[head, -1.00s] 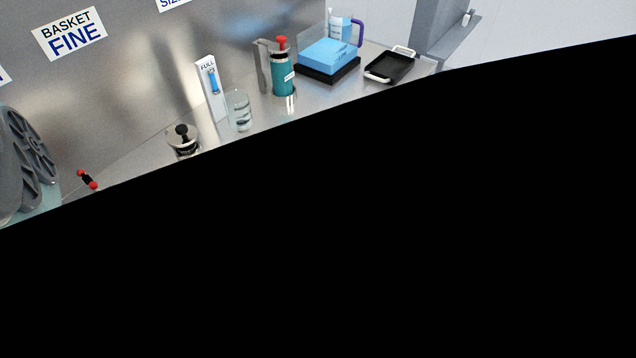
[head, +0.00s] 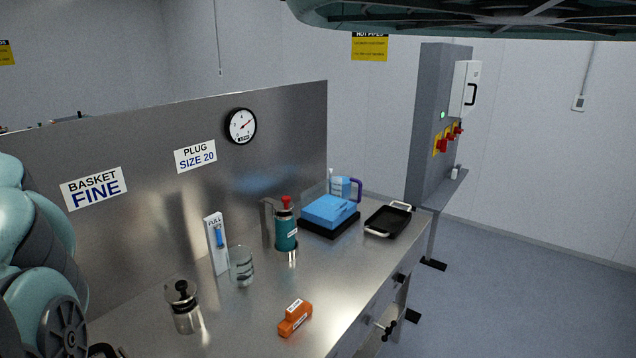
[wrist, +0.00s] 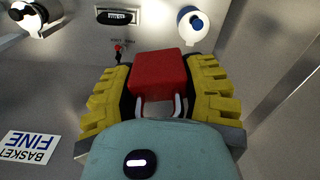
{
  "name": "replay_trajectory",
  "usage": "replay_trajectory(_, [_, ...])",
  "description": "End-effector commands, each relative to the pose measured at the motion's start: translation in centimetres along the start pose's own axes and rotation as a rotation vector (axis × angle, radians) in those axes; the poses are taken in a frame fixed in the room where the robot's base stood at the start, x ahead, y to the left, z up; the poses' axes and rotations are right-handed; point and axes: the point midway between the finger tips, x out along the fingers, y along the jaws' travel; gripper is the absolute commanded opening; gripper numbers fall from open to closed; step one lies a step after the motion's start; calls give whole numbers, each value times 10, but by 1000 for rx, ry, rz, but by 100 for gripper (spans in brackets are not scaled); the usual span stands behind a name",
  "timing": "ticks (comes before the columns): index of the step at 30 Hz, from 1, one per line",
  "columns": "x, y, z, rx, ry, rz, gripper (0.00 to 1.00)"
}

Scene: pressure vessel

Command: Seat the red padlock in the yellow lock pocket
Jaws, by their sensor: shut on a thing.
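The red padlock (wrist: 158,78) is in my gripper (wrist: 162,80) in the wrist view. The yellow ridged fingers are shut on its two sides, and its pale shackle points back toward the palm. Neither the padlock nor the gripper tips show in the head view. On the grey cabinet in the head view are small red and yellow parts (head: 441,144). I cannot tell whether the yellow lock pocket is among them.
The steel bench holds an orange block (head: 295,318), a glass beaker (head: 241,266), a plunger jar (head: 184,308), a teal cylinder (head: 286,232), a blue box (head: 328,210) and a black tray (head: 388,220). The floor (head: 520,285) to the right is clear.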

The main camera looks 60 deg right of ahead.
Motion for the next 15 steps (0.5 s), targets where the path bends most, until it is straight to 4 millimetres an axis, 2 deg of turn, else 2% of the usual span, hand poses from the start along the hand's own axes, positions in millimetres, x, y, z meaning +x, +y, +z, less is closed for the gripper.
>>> replay_trajectory(1, [-12,9,1,80,7,2,6])
replay_trajectory(5, [-40,23,6,254,4,1,6])
replay_trajectory(15, [-112,19,5,232,2,0,6])
